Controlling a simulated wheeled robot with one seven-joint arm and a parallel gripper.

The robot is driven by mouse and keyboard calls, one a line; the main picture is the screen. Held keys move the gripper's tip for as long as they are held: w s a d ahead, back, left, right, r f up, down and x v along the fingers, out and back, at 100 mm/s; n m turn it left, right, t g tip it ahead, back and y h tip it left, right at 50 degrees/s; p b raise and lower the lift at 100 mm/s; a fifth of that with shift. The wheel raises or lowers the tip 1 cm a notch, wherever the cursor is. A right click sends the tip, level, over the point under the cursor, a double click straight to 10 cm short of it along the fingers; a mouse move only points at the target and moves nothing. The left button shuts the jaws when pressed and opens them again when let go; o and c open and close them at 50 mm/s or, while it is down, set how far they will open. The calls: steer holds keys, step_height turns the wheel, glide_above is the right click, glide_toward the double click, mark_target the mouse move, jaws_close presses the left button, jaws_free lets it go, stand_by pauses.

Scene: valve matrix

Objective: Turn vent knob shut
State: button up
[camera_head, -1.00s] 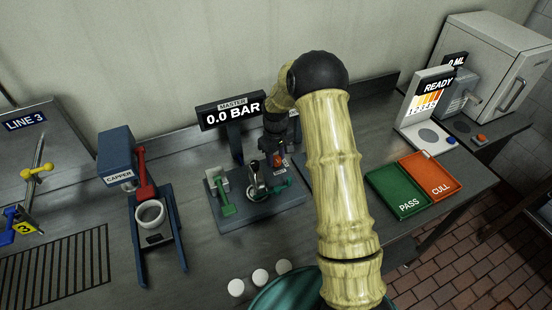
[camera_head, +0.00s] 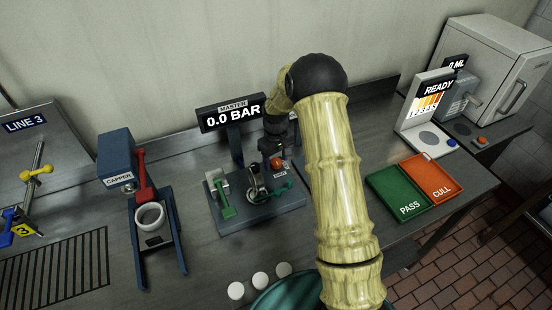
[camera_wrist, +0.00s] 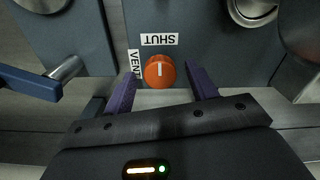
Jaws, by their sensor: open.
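The vent knob (camera_wrist: 160,71) is a round orange-red knob with a short white mark pointing to the top of the wrist view, toward the SHUT label (camera_wrist: 160,40). A VENT label stands beside it on the left. My gripper (camera_wrist: 161,80) is open, with one purple finger on each side of the knob; I cannot tell whether they touch it. In the head view the knob (camera_head: 277,163) sits at the back of the dark blue valve base (camera_head: 258,215), just below my wrist. The fingers are hard to make out there.
The MASTER display (camera_head: 231,113) reads 0.0 BAR behind the base. A green lever (camera_head: 223,199) and a metal fitting with a teal handle (camera_head: 262,190) stand close to the knob.

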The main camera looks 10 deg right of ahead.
mark_target(276, 161)
step_height(276, 161, up, 17)
steer(key=b, duration=0.3)
steer(key=shift+r, duration=0.2)
stand_by(0.4)
steer(key=s+f+m+t, duration=0.1)
steer(key=s+f+m, duration=0.1)
steer(key=s, duration=1.1)
steer(key=s+f+m+t, duration=0.1)
steer(key=s+f+m, duration=0.1)
steer(key=s, duration=1)
steer(key=shift+s+d+f+m+t, duration=0.3)
steer(key=shift+s+f, duration=0.1)
steer(key=shift+f, duration=0.2)
